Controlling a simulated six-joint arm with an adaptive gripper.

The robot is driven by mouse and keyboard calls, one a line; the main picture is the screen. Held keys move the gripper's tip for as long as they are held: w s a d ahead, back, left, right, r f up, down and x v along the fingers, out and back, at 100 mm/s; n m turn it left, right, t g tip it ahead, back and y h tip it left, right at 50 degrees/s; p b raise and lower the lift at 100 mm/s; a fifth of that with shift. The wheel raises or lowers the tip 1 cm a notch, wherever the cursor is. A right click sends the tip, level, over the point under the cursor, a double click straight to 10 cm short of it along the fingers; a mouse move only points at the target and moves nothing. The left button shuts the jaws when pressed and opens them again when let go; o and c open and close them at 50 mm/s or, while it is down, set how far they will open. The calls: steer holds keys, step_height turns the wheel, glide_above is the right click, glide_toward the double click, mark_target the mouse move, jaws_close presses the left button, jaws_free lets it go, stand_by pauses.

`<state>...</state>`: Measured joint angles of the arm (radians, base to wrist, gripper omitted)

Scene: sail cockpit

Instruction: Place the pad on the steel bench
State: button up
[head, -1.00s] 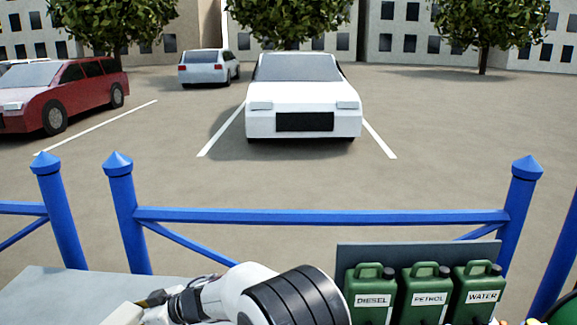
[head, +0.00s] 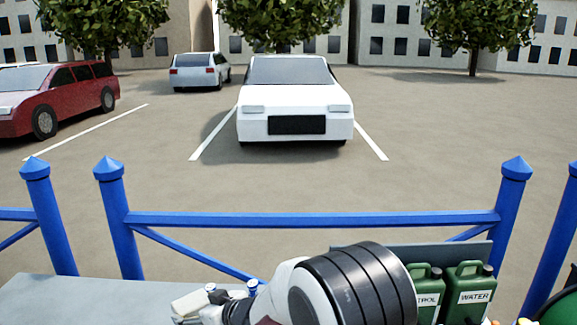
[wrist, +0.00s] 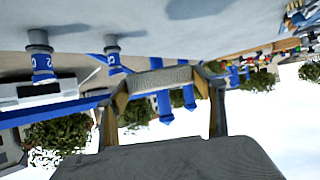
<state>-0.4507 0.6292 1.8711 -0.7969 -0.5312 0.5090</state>
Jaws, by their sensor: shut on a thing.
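My gripper (wrist: 163,92) shows in the wrist view with its two fingers shut on the pad (wrist: 160,78), a grey, textured piece held between the fingertips. The steel bench (head: 80,300) is the flat grey surface at the lower left of the head view. A grey surface, probably the same bench, spans the top of the wrist view, which looks upside down. The pad appears apart from it, but the gap is hard to judge.
Blue items with grey ends (wrist: 42,62) stand near the surface in the wrist view. Green cans (head: 468,290) stand in a rack at the right of the head view. A blue railing (head: 310,218) runs behind. The bench's left part is bare.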

steer(key=d+r+m+t+h, duration=0.2)
steer(key=d+m+h, duration=0.2)
steer(key=d, duration=1.5)
steer(key=d+r+m+t+h, duration=0.2)
steer(key=d+m+h, duration=0.3)
steer(key=d, duration=1.5)
steer(key=shift+d+r+m, duration=0.3)
steer(key=shift+r+m, duration=0.2)
steer(key=shift+r, duration=0.3)
steer(key=shift+s+d, duration=0.1)
